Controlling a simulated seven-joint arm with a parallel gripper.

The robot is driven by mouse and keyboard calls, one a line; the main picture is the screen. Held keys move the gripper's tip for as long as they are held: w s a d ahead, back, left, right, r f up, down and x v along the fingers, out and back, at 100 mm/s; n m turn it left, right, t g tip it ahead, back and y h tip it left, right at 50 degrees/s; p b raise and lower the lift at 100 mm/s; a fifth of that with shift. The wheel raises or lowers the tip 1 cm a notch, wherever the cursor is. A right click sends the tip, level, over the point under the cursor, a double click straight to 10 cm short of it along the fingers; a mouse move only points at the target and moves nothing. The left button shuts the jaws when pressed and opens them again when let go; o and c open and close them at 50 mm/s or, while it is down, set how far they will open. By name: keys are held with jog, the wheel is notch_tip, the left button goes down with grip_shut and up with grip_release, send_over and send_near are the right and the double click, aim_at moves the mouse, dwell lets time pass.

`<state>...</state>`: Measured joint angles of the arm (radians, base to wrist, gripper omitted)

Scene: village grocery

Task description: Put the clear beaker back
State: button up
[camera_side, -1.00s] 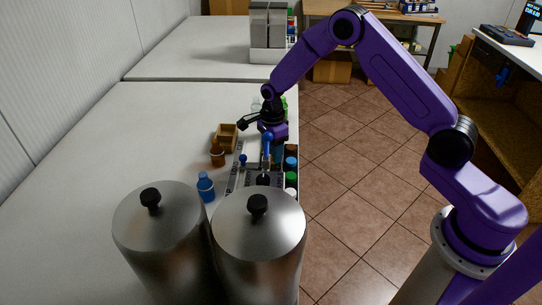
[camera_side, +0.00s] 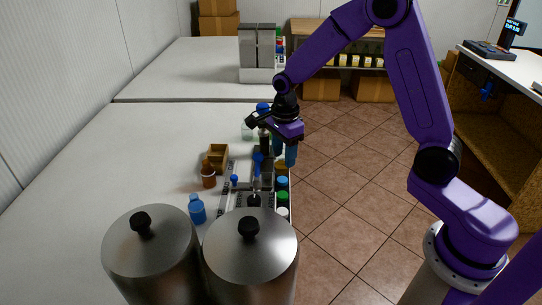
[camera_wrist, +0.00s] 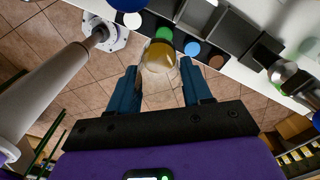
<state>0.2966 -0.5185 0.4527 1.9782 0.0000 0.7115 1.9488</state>
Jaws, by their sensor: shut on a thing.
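The clear beaker (camera_wrist: 158,62) has amber contents and sits between the two blue fingers of my gripper (camera_wrist: 161,88) in the wrist view. The gripper is shut on it, over the tiled floor beside the counter edge. In the side view my gripper (camera_side: 281,153) hangs at the right edge of the counter, near the dark organiser (camera_side: 238,190). The beaker is small and mostly hidden there. The organiser's grey compartments (camera_wrist: 239,33) also show in the wrist view. I cannot tell which compartment is free for a beaker.
Capped bottles line the organiser's right side: blue (camera_side: 282,181), green (camera_side: 282,197) and white (camera_side: 283,212). A blue bottle (camera_side: 197,210), a brown bottle (camera_side: 208,177) and a wooden box (camera_side: 218,155) stand left of it. Two steel canisters (camera_side: 150,262) fill the front. The counter's left is clear.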

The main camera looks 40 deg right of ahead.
jog(key=s+r, duration=0.3)
jog(key=s, duration=0.3)
notch_tip(320, 180, up, 11)
jog(key=w+a, duration=0.8)
jog(key=w, duration=0.3)
jog(key=w+a, duration=0.8)
jog(key=w, duration=0.3)
jog(key=f, duration=2.5)
jog(key=shift+w+a+f, duration=0.15)
jog(key=shift+a+f, duration=0.05)
jog(key=shift+f, duration=0.45)
dwell(0.3)
jog(key=o, duration=1.5)
